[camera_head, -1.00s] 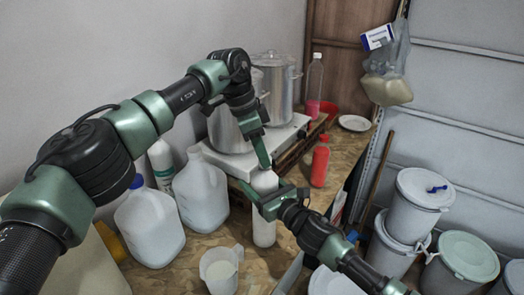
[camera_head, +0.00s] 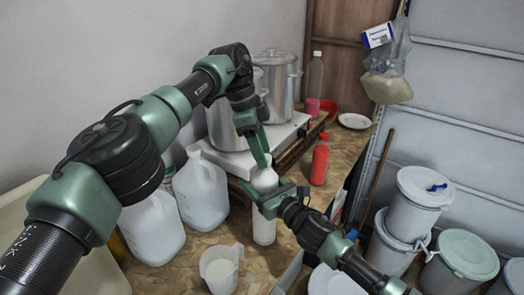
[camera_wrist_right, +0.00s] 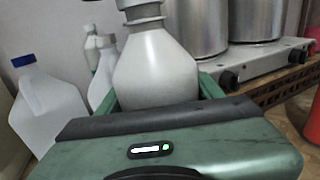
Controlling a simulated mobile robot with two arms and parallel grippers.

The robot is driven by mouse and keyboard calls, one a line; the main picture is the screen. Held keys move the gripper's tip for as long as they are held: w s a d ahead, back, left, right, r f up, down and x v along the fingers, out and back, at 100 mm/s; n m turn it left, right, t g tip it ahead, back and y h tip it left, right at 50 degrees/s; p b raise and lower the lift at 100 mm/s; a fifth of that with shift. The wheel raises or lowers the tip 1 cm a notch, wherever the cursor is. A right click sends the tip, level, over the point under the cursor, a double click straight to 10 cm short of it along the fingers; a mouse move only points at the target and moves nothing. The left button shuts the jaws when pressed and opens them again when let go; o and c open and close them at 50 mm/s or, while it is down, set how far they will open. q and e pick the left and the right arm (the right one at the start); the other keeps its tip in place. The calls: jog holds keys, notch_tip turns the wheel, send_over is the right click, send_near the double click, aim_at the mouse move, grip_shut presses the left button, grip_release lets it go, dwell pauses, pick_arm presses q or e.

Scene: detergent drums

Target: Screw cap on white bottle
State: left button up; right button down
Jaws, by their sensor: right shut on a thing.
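The white bottle (camera_head: 264,232) stands upright on the wooden table. My right gripper (camera_head: 268,204) is shut around its body below the shoulder. In the right wrist view the bottle (camera_wrist_right: 155,70) fills the middle between green fingers, and its neck runs out of the top edge. My left gripper (camera_head: 264,162) points down at the bottle's top from above. Its fingers hide the mouth, so I cannot make out a cap or whether these fingers are open or shut.
White jugs (camera_head: 201,190) stand left of the bottle, and a measuring cup (camera_head: 219,270) is in front. A red bottle (camera_head: 320,166) stands to the right. Steel pots (camera_head: 274,82) sit on a stove (camera_head: 232,160) behind. White buckets (camera_head: 412,203) stand on the right.

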pick_arm(q)
jog(key=o, duration=0.6)
jog(key=shift+r, duration=0.2)
jog(key=v, duration=0.2)
jog(key=shift+a+r, duration=0.1)
jog(key=shift+r, duration=0.2)
jog(key=a, duration=0.4)
jog(key=w+a, duration=0.1)
jog(key=a, duration=0.7)
jog(key=shift+w, duration=0.3)
